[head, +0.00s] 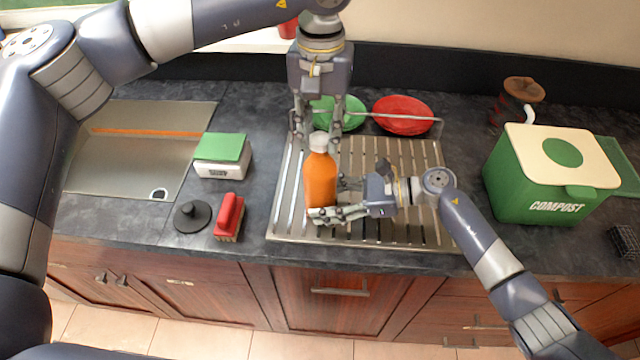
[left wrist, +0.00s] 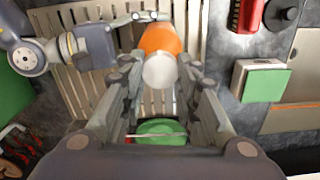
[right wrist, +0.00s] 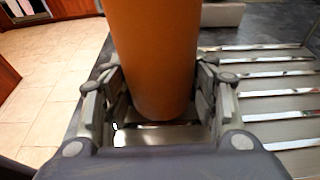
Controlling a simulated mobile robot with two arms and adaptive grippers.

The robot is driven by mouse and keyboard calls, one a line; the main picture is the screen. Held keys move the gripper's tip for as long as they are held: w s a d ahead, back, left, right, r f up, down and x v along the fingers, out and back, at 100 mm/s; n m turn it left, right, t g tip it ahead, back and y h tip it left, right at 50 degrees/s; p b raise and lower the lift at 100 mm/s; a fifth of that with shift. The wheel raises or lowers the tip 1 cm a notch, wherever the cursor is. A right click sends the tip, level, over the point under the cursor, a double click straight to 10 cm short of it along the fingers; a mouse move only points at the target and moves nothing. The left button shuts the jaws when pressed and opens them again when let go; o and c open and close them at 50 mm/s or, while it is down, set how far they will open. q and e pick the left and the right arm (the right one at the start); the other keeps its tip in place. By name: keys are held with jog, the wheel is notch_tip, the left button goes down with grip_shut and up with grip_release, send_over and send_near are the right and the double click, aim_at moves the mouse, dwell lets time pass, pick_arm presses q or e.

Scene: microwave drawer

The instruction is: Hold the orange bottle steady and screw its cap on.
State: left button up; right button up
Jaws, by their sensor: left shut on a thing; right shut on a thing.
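The orange bottle (head: 320,178) stands upright on the metal drying rack, with a white cap (head: 319,141) on its top. My right gripper (head: 330,200) is shut around the lower part of the bottle; the right wrist view shows the orange body (right wrist: 152,60) between its fingers. My left gripper (head: 322,140) points down from above, with its fingers on either side of the cap. In the left wrist view the white cap (left wrist: 160,71) sits between the left fingers. Whether the cap's threads are engaged cannot be seen.
The drying rack (head: 390,236) holds a green plate (head: 350,113) and a red plate (head: 403,115) at the back. A green compost bin (head: 545,180) stands right. A sponge box (head: 222,155), red brush (head: 229,217) and dark sink plug (head: 192,216) lie left, beside the sink.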

pick_arm(q)
jog(key=shift+f, duration=0.6)
dwell(1.8)
pick_arm(e)
jog(key=shift+c, duration=0.2)
jog(key=c, duration=0.4)
pick_arm(q)
jog(key=o, duration=0.4)
jog(key=shift+c, duration=0.2)
pick_arm(e)
jog(key=shift+c, duration=1.4)
pick_arm(q)
jog(key=o, duration=0.4)
jog(key=shift+c, duration=0.3)
grip_shut()
jog(key=m, duration=0.4)
jog(key=shift+m, duration=0.3)
jog(key=m, duration=0.4)
jog(key=shift+a+m, duration=0.1)
jog(key=shift+m, duration=0.2)
